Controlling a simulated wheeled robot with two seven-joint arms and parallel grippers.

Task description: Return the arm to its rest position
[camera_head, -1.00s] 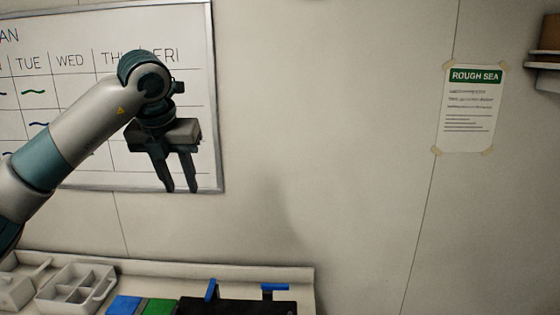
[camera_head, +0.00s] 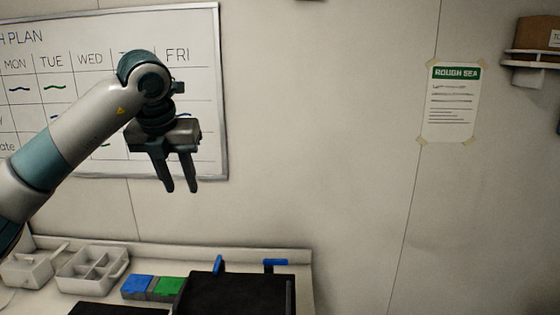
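My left arm comes in from the left in the head view and is raised in front of the whiteboard. Its gripper (camera_head: 181,188) points down with its two dark fingers a little apart. Nothing shows between the fingers, and the gripper is well above the bench. My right arm and gripper are not in view.
A whiteboard (camera_head: 215,60) with a weekly plan hangs behind the arm. Below are a bench (camera_head: 300,262), a divided caddy (camera_head: 92,270), blue (camera_head: 137,285) and green (camera_head: 170,286) blocks, and a black box (camera_head: 238,295) with blue handles. A ROUGH SEA poster (camera_head: 451,105) hangs right.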

